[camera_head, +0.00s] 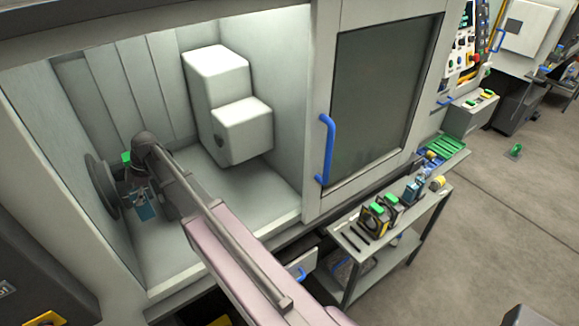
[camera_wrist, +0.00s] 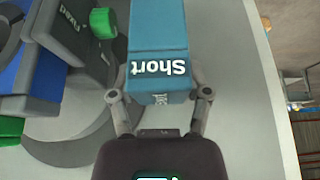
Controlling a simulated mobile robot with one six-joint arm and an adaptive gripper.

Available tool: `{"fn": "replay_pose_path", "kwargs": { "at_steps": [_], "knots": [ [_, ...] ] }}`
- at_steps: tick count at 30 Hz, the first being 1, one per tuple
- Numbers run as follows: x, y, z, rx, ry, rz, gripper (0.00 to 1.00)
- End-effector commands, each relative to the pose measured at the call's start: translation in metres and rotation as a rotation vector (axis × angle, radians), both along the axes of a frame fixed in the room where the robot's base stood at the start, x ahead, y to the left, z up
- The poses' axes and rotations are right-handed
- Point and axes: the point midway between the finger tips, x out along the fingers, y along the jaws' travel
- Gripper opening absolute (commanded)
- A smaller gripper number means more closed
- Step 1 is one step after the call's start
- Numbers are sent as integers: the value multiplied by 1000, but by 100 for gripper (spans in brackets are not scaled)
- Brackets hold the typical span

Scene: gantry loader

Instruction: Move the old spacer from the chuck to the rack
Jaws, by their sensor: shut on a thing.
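My gripper (camera_wrist: 159,78) is shut on a blue block (camera_wrist: 158,38) marked "Short", its two fingers on either side of it. In the head view my gripper (camera_head: 141,196) is inside the machine, close to the grey round chuck (camera_head: 99,186) on the left. In the wrist view the chuck (camera_wrist: 75,150) lies to the left of the block, with dark jaw pieces on its face. The blue block appears clear of the jaws to their right, but its far end is cut off. I cannot tell which thing is the rack; a green slotted tray (camera_head: 442,148) stands outside.
A white stepped housing (camera_head: 228,110) stands at the back of the machine. The door (camera_head: 375,100) with a blue handle (camera_head: 326,150) is right of the opening. A grey cart (camera_head: 352,243) outside holds several small parts. Open floor lies to the right.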

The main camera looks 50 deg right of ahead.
Motion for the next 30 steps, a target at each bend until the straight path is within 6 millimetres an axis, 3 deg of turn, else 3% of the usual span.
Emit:
{"fn": "replay_pose_path", "kwargs": {
  "at_steps": [1, 3, 11, 30],
  "knots": [
    [0, 0, -15, 1, 0, 0, 15],
    [0, 0, -25, 1, 0, 0, 15],
    [0, 0, -51, 1, 0, 0, 15],
    [0, 0, -59, 1, 0, 0, 15]
  ]
}}
